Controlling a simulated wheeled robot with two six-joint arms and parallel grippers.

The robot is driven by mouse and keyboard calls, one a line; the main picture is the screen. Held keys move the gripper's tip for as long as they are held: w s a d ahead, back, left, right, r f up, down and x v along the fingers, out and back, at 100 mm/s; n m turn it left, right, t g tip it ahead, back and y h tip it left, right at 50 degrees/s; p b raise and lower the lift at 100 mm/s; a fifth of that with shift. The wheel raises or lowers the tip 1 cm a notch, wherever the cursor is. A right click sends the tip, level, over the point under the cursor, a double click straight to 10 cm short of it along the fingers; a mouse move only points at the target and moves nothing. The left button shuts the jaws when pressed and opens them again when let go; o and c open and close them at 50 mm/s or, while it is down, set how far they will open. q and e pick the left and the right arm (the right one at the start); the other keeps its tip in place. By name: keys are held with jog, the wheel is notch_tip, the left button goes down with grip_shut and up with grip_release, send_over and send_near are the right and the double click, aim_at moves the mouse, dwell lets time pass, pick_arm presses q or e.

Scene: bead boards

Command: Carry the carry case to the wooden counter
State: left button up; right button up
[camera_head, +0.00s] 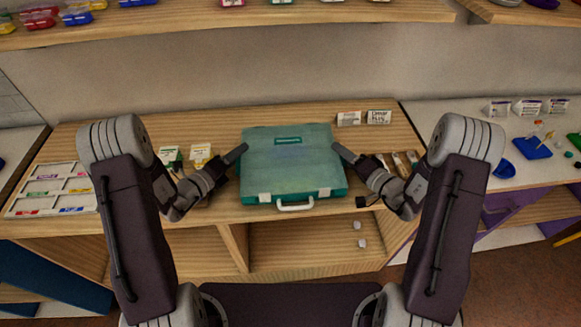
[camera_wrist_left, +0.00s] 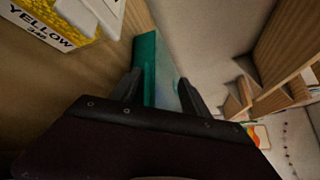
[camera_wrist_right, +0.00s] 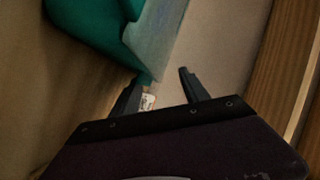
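The teal carry case (camera_head: 290,165) lies flat on a wooden counter (camera_head: 225,213), its white handle and latches toward me. My left gripper (camera_head: 238,157) is at the case's left side. In the left wrist view the case's edge (camera_wrist_left: 150,60) shows between the spread fingers (camera_wrist_left: 158,95); I cannot tell whether they touch it. My right gripper (camera_head: 345,155) is at the case's right side. In the right wrist view its fingers (camera_wrist_right: 158,85) are apart, with a case corner (camera_wrist_right: 150,45) by the left fingertip and nothing clearly held.
Yellow and green packets (camera_head: 200,152) stand left of the case, beside a white sorting tray (camera_head: 55,190). Two small signs (camera_head: 378,117) stand behind it to the right. A white counter (camera_head: 505,130) with blue trays is further right. A shelf (camera_head: 230,18) runs above.

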pick_arm(q)
jog(key=shift+a, duration=0.1)
pick_arm(e)
jog(key=shift+r, duration=0.1)
pick_arm(q)
jog(key=shift+s+a+r, duration=0.1)
jog(key=shift+s+a, duration=0.05)
jog(key=shift+a, duration=0.05)
pick_arm(e)
jog(key=shift+w, duration=0.1)
pick_arm(q)
jog(key=v, duration=0.7)
jog(key=shift+s, duration=0.3)
pick_arm(e)
jog(key=shift+d, duration=0.1)
jog(key=v, duration=1.1)
jog(key=shift+s+d, duration=0.25)
jog(key=shift+s, duration=0.3)
